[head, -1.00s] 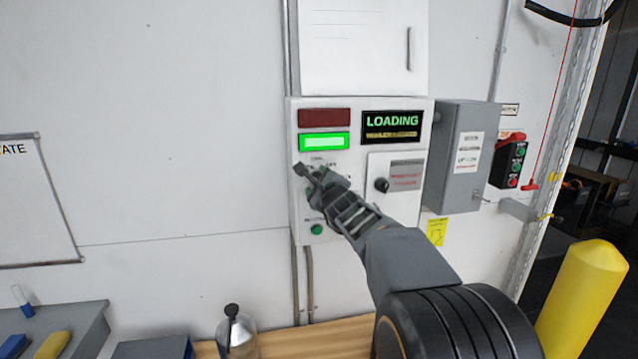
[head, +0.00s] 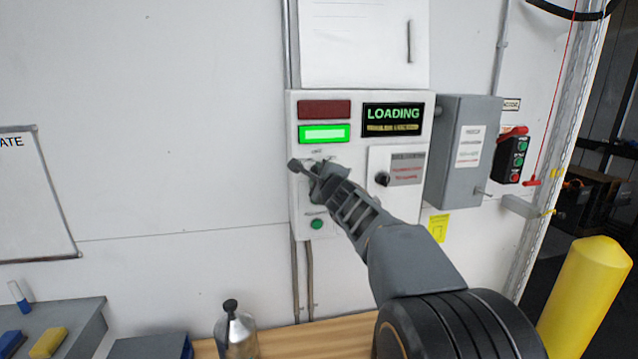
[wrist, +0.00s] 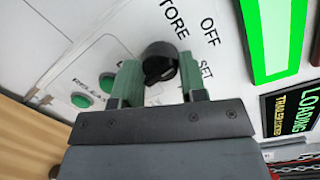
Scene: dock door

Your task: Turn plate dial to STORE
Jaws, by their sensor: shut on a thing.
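The black plate dial (wrist: 158,60) is on the white control panel (head: 340,230), with the printed words STORE, OFF and SET around it in the wrist view. My gripper (wrist: 160,76) has its two green-padded fingers on either side of the dial and is shut on it. Which word the dial points at I cannot tell. In the head view my gripper (head: 308,167) is at the panel's left part, below the lit green lamp (head: 324,134), and hides the dial.
A display (head: 392,118) reads LOADING. A second black knob (head: 382,179) is right of my gripper, and a green button (head: 317,224) is below it. A grey box (head: 463,150) juts out to the right.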

